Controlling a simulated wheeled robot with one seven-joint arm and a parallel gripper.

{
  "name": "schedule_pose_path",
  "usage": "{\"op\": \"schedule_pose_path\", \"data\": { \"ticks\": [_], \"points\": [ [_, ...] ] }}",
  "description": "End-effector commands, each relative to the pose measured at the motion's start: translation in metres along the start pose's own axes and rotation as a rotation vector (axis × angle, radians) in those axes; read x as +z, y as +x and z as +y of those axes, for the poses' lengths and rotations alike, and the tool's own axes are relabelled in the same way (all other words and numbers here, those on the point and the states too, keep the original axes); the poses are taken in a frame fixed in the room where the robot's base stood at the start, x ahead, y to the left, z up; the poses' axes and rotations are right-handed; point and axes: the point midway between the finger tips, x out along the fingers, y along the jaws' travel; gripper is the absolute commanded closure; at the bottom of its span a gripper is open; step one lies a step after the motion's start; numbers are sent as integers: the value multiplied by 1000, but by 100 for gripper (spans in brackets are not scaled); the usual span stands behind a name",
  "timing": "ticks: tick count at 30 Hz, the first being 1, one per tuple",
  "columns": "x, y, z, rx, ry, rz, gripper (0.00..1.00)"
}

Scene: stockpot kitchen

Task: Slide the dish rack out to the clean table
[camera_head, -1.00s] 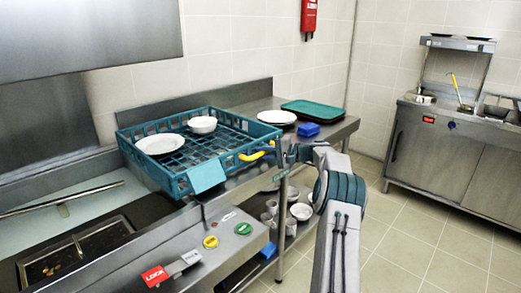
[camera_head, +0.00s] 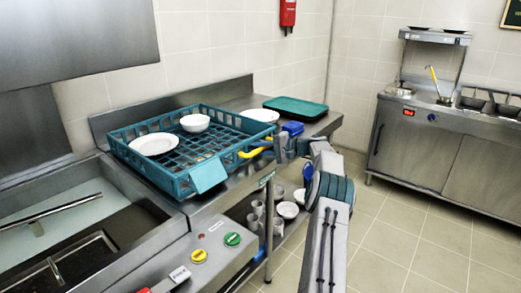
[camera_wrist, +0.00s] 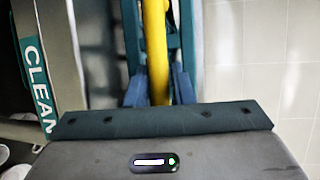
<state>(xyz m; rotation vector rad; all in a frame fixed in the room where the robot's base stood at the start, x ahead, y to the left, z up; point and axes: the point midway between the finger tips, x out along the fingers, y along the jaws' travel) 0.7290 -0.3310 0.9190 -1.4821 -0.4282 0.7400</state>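The teal dish rack (camera_head: 209,181) sits on the steel table (camera_head: 235,200), holding a white plate (camera_head: 153,144) and a white bowl (camera_head: 194,122). A yellow handle (camera_head: 250,153) sticks out at its right end. My gripper (camera_head: 276,149) is at this handle. In the wrist view the yellow handle (camera_wrist: 157,45) runs between the two fingers of my gripper (camera_wrist: 158,90), which press close on both sides. A green "CLEAN" label (camera_wrist: 38,85) is on the edge left of the fingers; it also shows on the table front in the head view (camera_head: 266,179).
White plates (camera_head: 260,115) lie just beyond the rack's right end; whether they touch it I cannot tell. Teal trays (camera_head: 296,107) and a blue item (camera_head: 292,127) are farther right. A sink (camera_head: 60,225) is on the left. Cups and bowls (camera_head: 288,210) stand on the shelf below.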

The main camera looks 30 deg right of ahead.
Motion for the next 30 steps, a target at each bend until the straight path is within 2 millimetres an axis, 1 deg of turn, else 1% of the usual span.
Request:
{"op": "schedule_pose_path", "data": {
  "ticks": [9,11,13,17,24,27,30],
  "points": [
    [-1,-4,0,0,0,2,74],
    [-1,-7,0,0,0,3,74],
    [-1,-14,0,0,0,4,74],
    [-1,-38,0,-1,0,4,74],
    [-1,-92,0,-1,0,3,74],
    [0,-111,0,0,-1,2,74],
    [0,-124,-1,-1,-1,-1,74]
  ]
}}
